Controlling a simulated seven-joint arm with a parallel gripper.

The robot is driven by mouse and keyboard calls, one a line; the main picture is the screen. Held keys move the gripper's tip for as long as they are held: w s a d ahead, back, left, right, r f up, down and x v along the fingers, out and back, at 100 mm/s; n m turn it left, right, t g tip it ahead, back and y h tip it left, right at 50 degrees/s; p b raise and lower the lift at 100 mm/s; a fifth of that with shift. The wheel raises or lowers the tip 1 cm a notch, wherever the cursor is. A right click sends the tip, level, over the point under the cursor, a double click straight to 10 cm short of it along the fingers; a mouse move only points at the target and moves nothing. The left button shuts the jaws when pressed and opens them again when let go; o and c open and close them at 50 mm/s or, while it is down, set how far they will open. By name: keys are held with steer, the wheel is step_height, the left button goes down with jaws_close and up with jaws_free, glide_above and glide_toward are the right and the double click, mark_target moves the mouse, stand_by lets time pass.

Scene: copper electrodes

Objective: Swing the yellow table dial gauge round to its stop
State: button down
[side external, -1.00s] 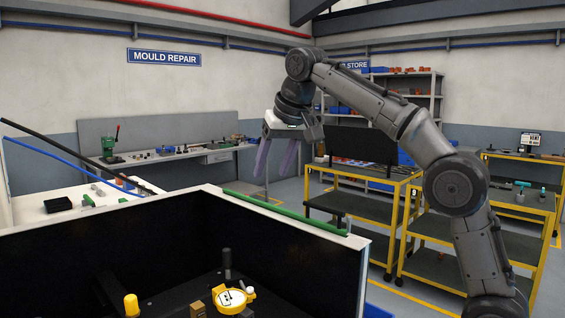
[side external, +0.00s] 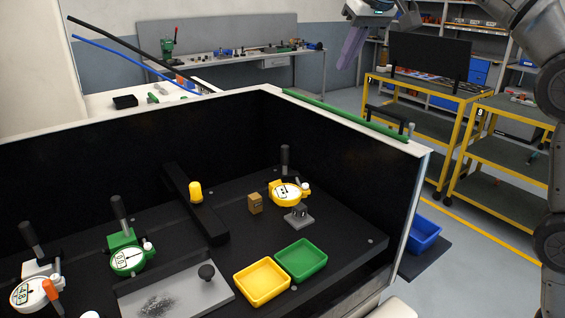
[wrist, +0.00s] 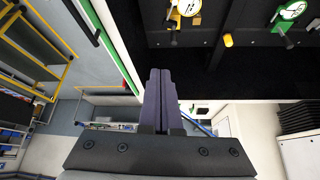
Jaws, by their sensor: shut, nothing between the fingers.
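The yellow table dial gauge (side external: 285,193) stands at the right of the dark machine table, with a white face, a black post behind it and a small grey block in front. In the wrist view the yellow gauge (wrist: 189,8) shows at the top edge, partly cut off. My gripper (side external: 350,60) is at the top of the side view, well above and beyond the enclosure wall, apart from the gauge. In the wrist view its purple fingers (wrist: 160,75) are together with nothing between them.
A green gauge (side external: 125,253) and a white gauge (side external: 36,290) stand to the left. A bar with a yellow knob (side external: 196,192), a wooden block (side external: 255,204), a yellow tray (side external: 262,300) and a green tray (side external: 322,262) are nearby. Black walls with a white rim (side external: 345,135) enclose the table.

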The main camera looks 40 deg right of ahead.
step_height(320, 180, down, 2)
steer(key=w+a+n+y, duration=0.1)
steer(key=w+a+n, duration=0.2)
steer(key=n, duration=0.2)
steer(key=n+g+y, duration=0.3)
steer(key=n, duration=0.5)
glide_above(284, 194)
steer(key=w+a, duration=0.2)
step_height(284, 194, down, 15)
step_height(284, 194, down, 15)
steer(key=g, duration=0.1)
steer(key=shift+w+a, duration=0.15)
steer(key=shift+w, duration=0.2)
steer(key=s+d+n, duration=0.2)
steer(key=shift+n+g+y, duration=0.3)
steer(key=shift+g, duration=0.1)
steer(key=shift+s+d, duration=0.45)
steer(key=shift+d, duration=0.05)
steer(key=shift+a, duration=0.1)
